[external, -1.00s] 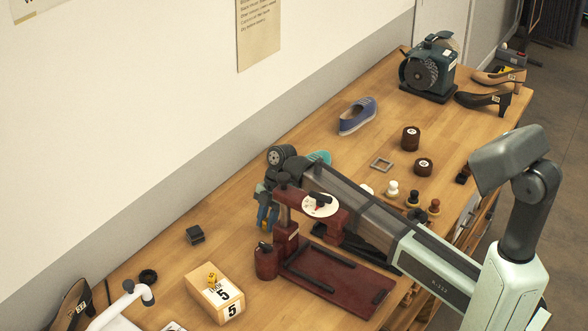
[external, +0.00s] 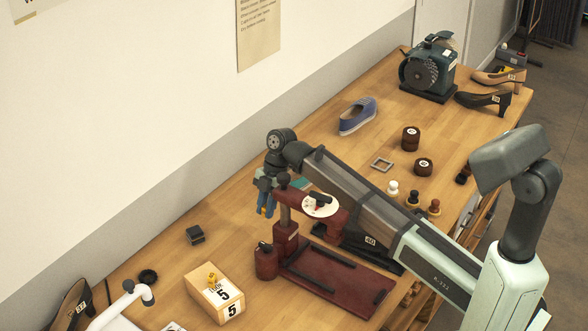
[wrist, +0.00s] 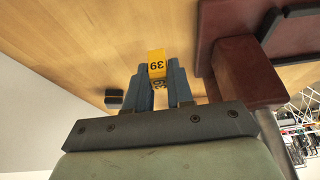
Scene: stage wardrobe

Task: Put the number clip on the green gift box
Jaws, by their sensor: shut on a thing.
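My gripper (external: 265,204) is in the air left of the dark red stand, its blue fingers pointing down. In the wrist view my gripper (wrist: 160,88) is shut on a yellow number clip (wrist: 157,66) marked 39, held between the fingertips. The clip cannot be made out in the external view. I cannot clearly identify a green gift box. A teal patch (external: 299,183) shows beside my arm, mostly hidden, and I cannot tell what it is.
The dark red stand (external: 345,283) is close beside my gripper. A small dark block (external: 195,235) and a box marked 5 (external: 218,294) are nearer the front left. A blue shoe (external: 358,116) and a grinder (external: 429,68) are farther back. Table around the block is clear.

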